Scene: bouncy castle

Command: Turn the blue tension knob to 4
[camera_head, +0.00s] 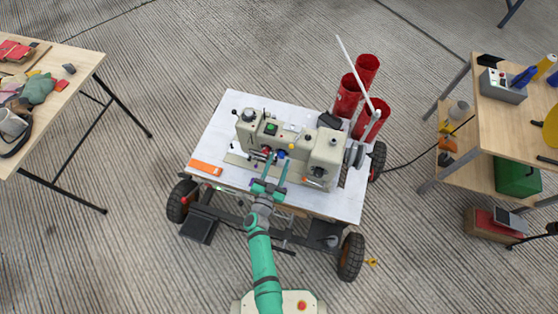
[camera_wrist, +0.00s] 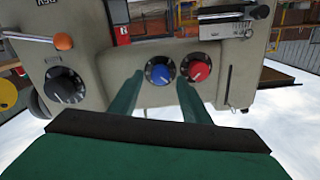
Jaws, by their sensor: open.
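The blue tension knob (camera_wrist: 160,70) is a round dial with a light scale ring on the front of the beige sewing machine (camera_head: 310,150). In the wrist view it shows between the two green fingers of my gripper (camera_wrist: 156,88). The left finger is to its left, and the right finger is at its lower right, overlapping the area below the red knob (camera_wrist: 196,68). In the head view my gripper (camera_head: 270,175) is at the machine's front, close to the small blue knob (camera_head: 281,154). The jaws are open. I cannot read the knob's setting or tell whether the fingers touch it.
The machine stands on a white wheeled cart (camera_head: 222,130) with an orange object (camera_head: 206,168) and red cylinders (camera_head: 347,96). Tables (camera_head: 80,68) stand at both sides.

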